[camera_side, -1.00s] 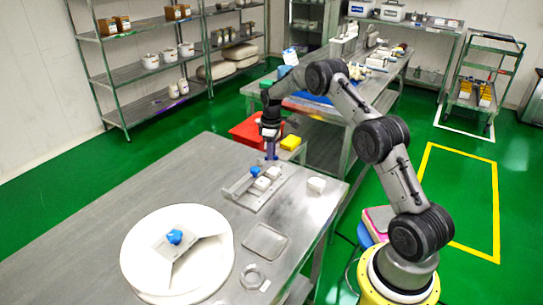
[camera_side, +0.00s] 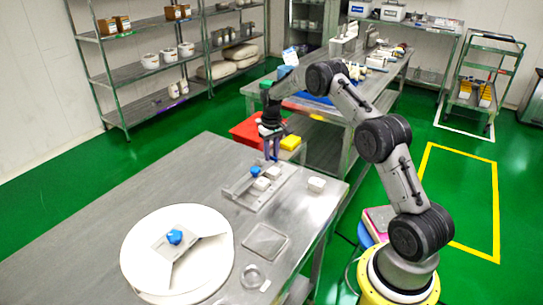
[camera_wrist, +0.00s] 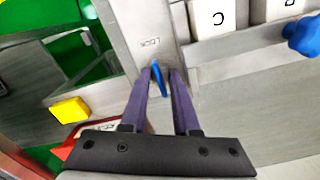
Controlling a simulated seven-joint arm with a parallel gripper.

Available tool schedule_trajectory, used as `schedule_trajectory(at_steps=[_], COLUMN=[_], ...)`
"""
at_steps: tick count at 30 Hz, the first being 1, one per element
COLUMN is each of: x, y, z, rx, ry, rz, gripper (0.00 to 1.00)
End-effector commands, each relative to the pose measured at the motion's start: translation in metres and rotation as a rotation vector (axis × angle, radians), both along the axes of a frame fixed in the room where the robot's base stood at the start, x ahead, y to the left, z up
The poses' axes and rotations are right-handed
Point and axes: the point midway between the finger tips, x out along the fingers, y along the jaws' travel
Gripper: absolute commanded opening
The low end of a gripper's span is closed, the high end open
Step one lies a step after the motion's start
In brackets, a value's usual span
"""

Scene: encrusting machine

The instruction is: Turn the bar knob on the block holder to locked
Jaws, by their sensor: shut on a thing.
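The metal block holder (camera_side: 250,203) lies on the steel table, with white blocks in it; two lettered blocks (camera_wrist: 212,17) show in the wrist view. The blue bar knob (camera_wrist: 159,78) sits on the holder's end plate, just below a "LOCK" marking (camera_wrist: 150,43). Its bar runs roughly up and down in the wrist picture, its upper end towards the marking. My gripper (camera_wrist: 162,76) is shut on the bar knob, one purple finger on each side; in the side view my gripper (camera_side: 272,157) points down at the holder's far end. The bar knob is hidden there.
A blue lobed knob (camera_side: 255,171) stands on the holder, also in the wrist view (camera_wrist: 302,36). A loose white block (camera_side: 316,184) sits right of the holder. A tray (camera_side: 264,241) and round white board (camera_side: 140,250) lie nearer.

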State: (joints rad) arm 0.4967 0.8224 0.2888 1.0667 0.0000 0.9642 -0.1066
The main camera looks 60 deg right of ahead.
Motion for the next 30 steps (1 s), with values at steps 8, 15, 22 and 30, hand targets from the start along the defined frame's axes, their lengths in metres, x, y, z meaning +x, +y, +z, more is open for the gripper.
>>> schedule_trajectory(at_steps=[8,15,22,30], x=[0.0009,0.0009,0.0006,0.0004], y=[-0.0003,-0.0004,-0.0002,-0.0002], z=[0.0021,0.0021,0.0012,0.0021], rx=[-0.001,-0.002,-0.001,0.0], ry=[-0.003,-0.004,-0.002,-0.001], rz=[-0.021,-0.02,-0.019,-0.018], gripper=[0.0,0.0,0.59,0.59])
